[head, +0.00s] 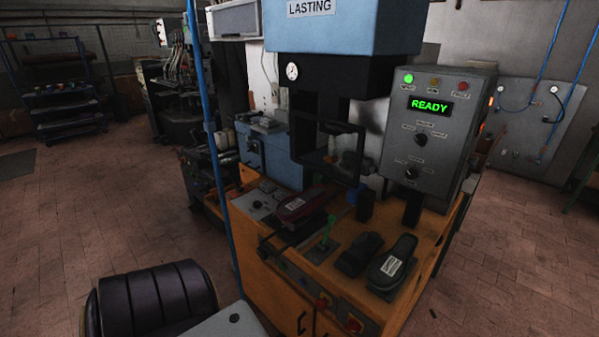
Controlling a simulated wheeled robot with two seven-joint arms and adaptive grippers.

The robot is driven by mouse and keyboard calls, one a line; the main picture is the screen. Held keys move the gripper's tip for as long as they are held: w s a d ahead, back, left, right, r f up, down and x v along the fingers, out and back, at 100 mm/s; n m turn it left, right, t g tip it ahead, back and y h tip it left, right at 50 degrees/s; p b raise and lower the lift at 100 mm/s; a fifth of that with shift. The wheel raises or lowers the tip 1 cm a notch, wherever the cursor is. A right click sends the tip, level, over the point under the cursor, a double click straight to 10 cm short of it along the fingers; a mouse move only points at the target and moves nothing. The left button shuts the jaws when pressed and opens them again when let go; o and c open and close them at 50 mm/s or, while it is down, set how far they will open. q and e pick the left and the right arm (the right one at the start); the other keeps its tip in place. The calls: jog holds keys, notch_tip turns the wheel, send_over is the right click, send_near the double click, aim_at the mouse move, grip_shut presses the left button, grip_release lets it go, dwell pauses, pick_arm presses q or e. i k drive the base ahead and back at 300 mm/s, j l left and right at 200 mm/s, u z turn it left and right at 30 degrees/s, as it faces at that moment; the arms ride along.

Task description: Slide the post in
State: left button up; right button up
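The press has a blue head (345,35) with a "LASTING" sign and a round gauge. Below it is a dark opening with a black rectangular frame (328,128). Inside or behind this frame are dark upright shapes, too dim to tell which one is the post. A black upright block (365,207) stands on the bench in front of the opening, with a blue part beside its top. The control box (432,128) shows "READY" in green and a lit green lamp. Neither gripper is in view.
The orange wooden bench (315,268) holds a dark red shoe-shaped piece (305,206), a green lever (326,235), and two black shoe-shaped pieces (392,262), one labelled. A blue pole (218,150) stands at its left. A dark padded seat (150,300) is front left. Open floor lies left.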

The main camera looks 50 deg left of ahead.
aim_at(295, 232)
jog(key=u, duration=1.65)
